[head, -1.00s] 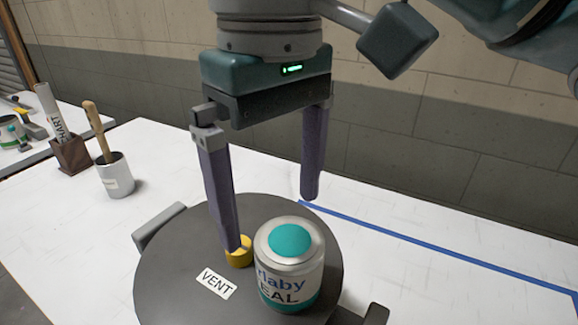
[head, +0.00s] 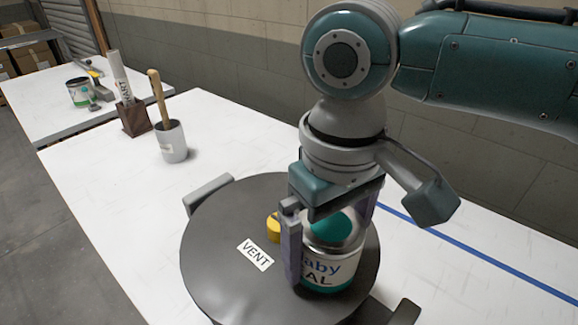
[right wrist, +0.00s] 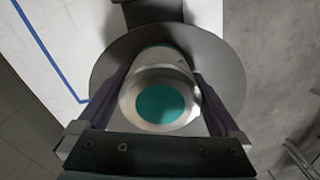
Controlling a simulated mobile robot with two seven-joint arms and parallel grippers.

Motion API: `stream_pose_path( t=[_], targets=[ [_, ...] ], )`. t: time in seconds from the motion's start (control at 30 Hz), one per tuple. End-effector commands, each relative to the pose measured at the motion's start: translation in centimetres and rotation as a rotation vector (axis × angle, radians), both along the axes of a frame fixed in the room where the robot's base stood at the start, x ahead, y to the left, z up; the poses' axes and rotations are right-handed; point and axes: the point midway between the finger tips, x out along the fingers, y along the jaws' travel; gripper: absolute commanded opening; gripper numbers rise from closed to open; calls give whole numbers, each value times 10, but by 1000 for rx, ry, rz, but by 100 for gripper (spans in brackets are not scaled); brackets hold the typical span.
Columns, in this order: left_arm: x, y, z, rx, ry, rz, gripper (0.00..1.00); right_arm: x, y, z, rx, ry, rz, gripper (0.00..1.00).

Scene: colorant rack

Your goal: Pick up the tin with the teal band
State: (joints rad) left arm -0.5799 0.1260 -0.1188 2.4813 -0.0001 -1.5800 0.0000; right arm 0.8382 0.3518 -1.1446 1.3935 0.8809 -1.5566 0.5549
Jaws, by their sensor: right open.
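The tin with the teal band (head: 327,262) stands upright on a round dark lid (head: 225,292) marked VENT. It is silver with a teal disc on top and a white label. My right gripper (head: 325,262) points down over the tin, one finger on each side of it. It is open, and part of the tin is hidden behind the near finger. In the right wrist view the tin (right wrist: 160,103) sits between the two fingers (right wrist: 162,98). I cannot tell whether either finger touches it. My left gripper is not in view.
A yellow knob (head: 273,228) is on the lid just left of the tin. A white cup with a wooden handle (head: 172,142) and a dark holder with a chart (head: 133,117) stand farther back. Blue tape (head: 470,258) runs along the white table at right.

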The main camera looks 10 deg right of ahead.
Motion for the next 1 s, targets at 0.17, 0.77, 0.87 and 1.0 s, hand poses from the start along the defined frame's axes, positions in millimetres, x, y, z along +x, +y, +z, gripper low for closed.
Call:
stream_pose_path(
  t=[0.17, 0.77, 0.87, 1.0],
  targets=[
    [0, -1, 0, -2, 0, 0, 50, 0, 0, 0, 0, 0, 0, 93],
    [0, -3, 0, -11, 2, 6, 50, 0, 0, 1, 1, -1, 0, 26],
    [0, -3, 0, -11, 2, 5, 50, 0, 1, 1, 1, -1, 0, 23],
    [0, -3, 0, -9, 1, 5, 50, 0, 0, 1, 1, -1, 0, 23]
  ],
)
